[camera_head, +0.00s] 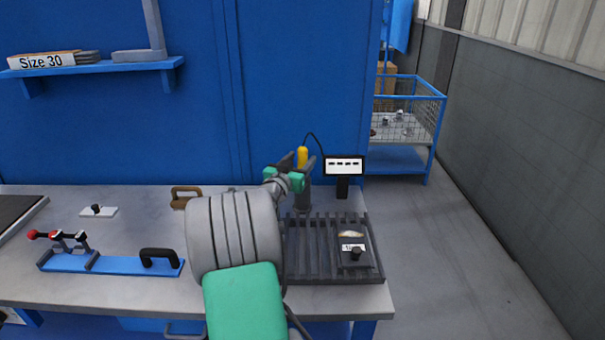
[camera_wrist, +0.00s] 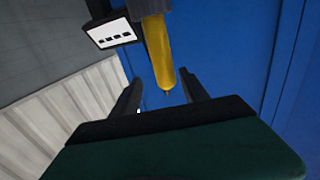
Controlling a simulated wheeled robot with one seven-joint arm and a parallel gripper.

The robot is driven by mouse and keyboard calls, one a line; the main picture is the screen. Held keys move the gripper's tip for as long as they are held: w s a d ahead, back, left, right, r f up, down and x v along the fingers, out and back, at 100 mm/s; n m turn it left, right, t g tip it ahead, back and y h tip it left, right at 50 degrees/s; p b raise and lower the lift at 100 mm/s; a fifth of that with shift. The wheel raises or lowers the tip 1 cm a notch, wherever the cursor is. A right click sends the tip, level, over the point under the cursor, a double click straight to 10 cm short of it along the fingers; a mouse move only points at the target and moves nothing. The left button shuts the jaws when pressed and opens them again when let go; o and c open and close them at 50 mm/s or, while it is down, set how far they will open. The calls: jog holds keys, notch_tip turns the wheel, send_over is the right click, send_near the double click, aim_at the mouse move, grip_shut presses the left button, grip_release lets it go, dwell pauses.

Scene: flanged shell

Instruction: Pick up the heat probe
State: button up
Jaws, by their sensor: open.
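The heat probe (camera_head: 302,156) has a yellow handle and stands upright at the back right of the workbench, with a black cable running to a small display unit (camera_head: 344,166). In the wrist view the yellow probe (camera_wrist: 158,52) points toward the gap between my fingers. My gripper (camera_head: 302,160) is open, its dark fingers close around or just beside the yellow handle. In the wrist view my gripper (camera_wrist: 165,92) shows both fingers apart, and I cannot see either touching the probe. The probe's holder is partly hidden by my gripper.
A dark slatted rack (camera_head: 305,262) with a small gauge block (camera_head: 354,250) lies in front. A blue clamp fixture (camera_head: 110,263) is at left. A blue panel (camera_head: 290,80) rises behind. A wire cart (camera_head: 408,120) stands at back right; the floor at right is clear.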

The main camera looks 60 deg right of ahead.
jog(key=w+d+p, duration=0.1)
jog(key=d+p, duration=0.1)
jog(key=d, duration=0.5)
jog(key=shift+w+r, duration=0.15)
jog(key=shift+a, duration=0.1)
grip_shut()
dwell(1.0)
